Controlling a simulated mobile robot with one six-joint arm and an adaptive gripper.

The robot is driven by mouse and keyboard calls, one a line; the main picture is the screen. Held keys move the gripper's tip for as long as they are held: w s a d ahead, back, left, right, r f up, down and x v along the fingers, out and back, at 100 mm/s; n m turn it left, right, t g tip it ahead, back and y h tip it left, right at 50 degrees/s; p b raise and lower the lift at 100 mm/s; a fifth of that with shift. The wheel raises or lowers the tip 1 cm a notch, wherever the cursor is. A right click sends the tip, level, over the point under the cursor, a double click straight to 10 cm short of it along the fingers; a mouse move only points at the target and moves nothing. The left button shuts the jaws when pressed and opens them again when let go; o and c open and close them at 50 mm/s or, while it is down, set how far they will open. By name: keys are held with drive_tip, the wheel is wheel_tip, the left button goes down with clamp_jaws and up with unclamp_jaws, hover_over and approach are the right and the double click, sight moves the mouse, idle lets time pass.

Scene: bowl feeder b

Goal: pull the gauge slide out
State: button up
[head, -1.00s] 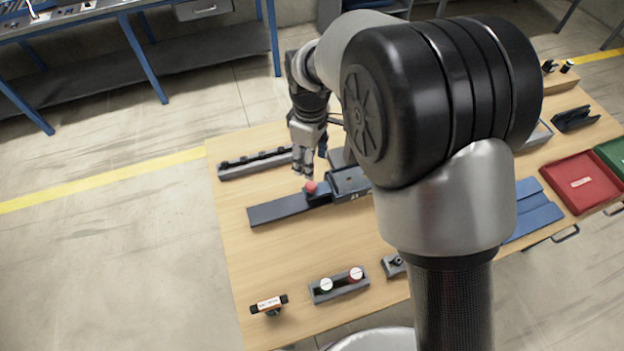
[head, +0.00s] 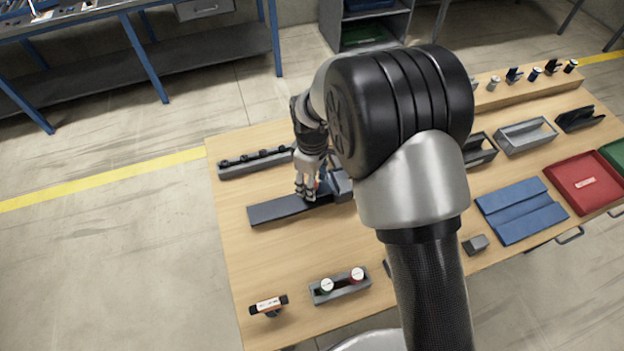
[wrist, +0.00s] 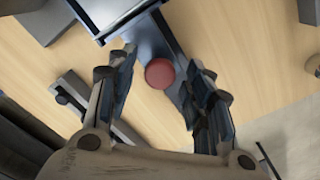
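The gauge slide shows as a dark flat bar (head: 278,208) on the table, running into a dark grey housing (head: 341,184). In the wrist view its red round knob (wrist: 160,73) lies between my fingers, with the housing (wrist: 112,15) just beyond. My gripper (head: 308,192) is over the slide beside the housing. In the wrist view my gripper (wrist: 158,85) is open, one finger on each side of the knob, with gaps showing. In the head view my fingers hide most of the knob.
A dark rail with several black pegs (head: 255,162) lies behind the slide. A grey block with two round-topped pieces (head: 340,287) and a small labelled gauge (head: 268,306) stand at the front. Blue plates (head: 520,210) and a red tray (head: 584,182) lie right. Table left of the slide is clear.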

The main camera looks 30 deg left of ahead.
clamp_jaws()
idle(0.4)
